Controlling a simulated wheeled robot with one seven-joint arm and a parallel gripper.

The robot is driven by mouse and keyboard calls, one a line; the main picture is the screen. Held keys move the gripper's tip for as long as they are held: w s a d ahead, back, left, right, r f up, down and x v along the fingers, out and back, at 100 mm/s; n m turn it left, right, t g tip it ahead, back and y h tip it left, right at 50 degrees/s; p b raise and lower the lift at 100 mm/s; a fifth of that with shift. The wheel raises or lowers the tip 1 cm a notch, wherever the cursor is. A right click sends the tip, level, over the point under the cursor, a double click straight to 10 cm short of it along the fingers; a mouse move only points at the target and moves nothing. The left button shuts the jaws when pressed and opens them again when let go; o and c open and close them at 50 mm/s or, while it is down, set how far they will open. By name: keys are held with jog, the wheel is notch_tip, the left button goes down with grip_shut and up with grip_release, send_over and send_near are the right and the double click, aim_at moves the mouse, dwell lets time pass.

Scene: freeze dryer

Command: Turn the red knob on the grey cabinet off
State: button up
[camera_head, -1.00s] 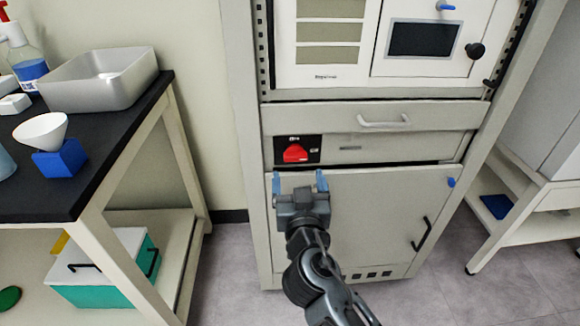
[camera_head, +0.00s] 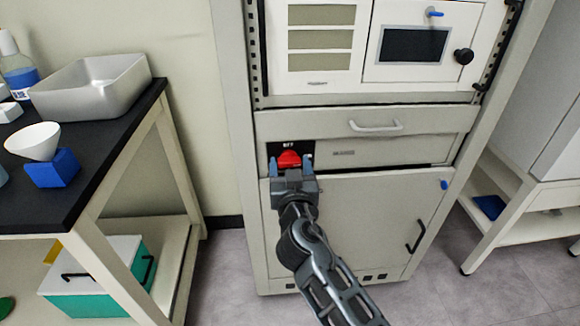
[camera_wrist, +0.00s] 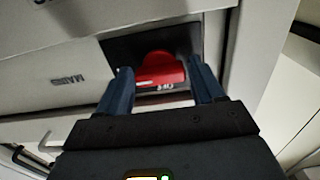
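The red knob (camera_head: 289,158) sits on a black plate on the front of the grey cabinet (camera_head: 395,190), left of centre below the drawer. My gripper (camera_head: 291,166) is open right in front of it, with one blue finger on each side of the knob in the head view. In the wrist view the red knob (camera_wrist: 159,70) lies between and just beyond the two fingertips (camera_wrist: 162,78). I see a gap beside the knob, and cannot tell whether either finger touches it. The gripper hides part of the plate.
A drawer with a pale handle (camera_head: 375,126) is above the knob. The lower door has a black handle (camera_head: 416,236) and a blue latch (camera_head: 444,185). A black-topped table (camera_head: 105,145) with a grey basin (camera_head: 92,86) stands at the left. A white shelf unit is at the right.

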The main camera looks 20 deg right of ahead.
jog(key=c, duration=0.7)
jog(key=shift+n, duration=0.3)
jog(key=n+b, duration=0.1)
jog(key=n, duration=0.2)
jog(key=shift+n, duration=0.4)
jog(key=n, duration=0.4)
jog(key=n+p, duration=0.1)
jog(key=n, duration=0.4)
jog(key=shift+a+n+p, duration=0.1)
jog(key=shift+n+p, duration=0.7)
jog(key=shift+n, duration=1.5)
